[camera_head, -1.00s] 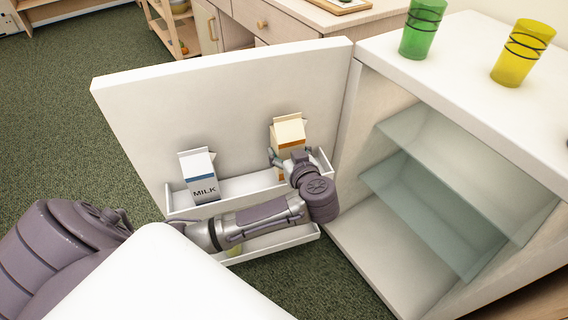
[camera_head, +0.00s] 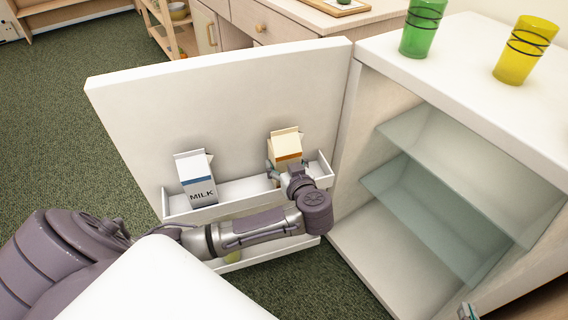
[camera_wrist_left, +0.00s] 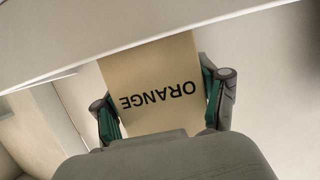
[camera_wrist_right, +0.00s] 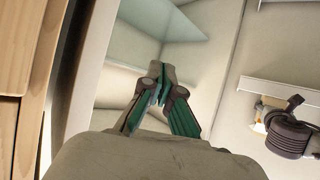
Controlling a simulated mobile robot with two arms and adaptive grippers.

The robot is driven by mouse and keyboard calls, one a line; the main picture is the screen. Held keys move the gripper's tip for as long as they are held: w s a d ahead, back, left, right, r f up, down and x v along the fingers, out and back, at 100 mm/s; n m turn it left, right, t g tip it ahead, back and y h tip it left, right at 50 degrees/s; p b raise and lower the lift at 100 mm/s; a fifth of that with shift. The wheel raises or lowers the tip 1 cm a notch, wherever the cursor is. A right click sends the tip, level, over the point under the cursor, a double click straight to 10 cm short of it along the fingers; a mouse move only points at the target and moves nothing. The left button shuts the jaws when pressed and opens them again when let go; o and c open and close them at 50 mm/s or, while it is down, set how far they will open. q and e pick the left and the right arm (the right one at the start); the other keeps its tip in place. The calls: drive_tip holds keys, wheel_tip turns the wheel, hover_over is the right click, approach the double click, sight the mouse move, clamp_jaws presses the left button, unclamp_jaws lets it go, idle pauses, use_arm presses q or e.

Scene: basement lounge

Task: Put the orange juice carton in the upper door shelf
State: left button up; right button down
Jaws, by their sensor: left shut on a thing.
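The orange juice carton (camera_head: 286,146), cream with a tan top, is upright at the right end of the upper door shelf (camera_head: 240,190). My left gripper (camera_head: 283,172) is shut on it, and its fingers flank the carton's sides in the left wrist view (camera_wrist_left: 160,95). The carton's base is hidden, so I cannot tell whether it touches the shelf floor. My right gripper (camera_head: 468,312) barely shows at the lower right of the head view. In the right wrist view (camera_wrist_right: 160,80) its fingers are together with nothing between them.
A milk carton (camera_head: 197,180) stands at the left of the same shelf. The lower door shelf (camera_head: 270,249) is partly behind my left arm. The fridge has glass shelves (camera_head: 440,205) and stands open. Green (camera_head: 422,30) and yellow (camera_head: 523,50) cups are on top.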

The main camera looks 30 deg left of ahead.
use_arm(q)
drive_tip(key=shift+f, duration=0.1)
drive_tip(key=o, duration=1.7)
drive_tip(key=shift+c, duration=0.2)
use_arm(e)
drive_tip(key=shift+s+a+f, duration=0.1)
drive_tip(key=shift+f, duration=0.2)
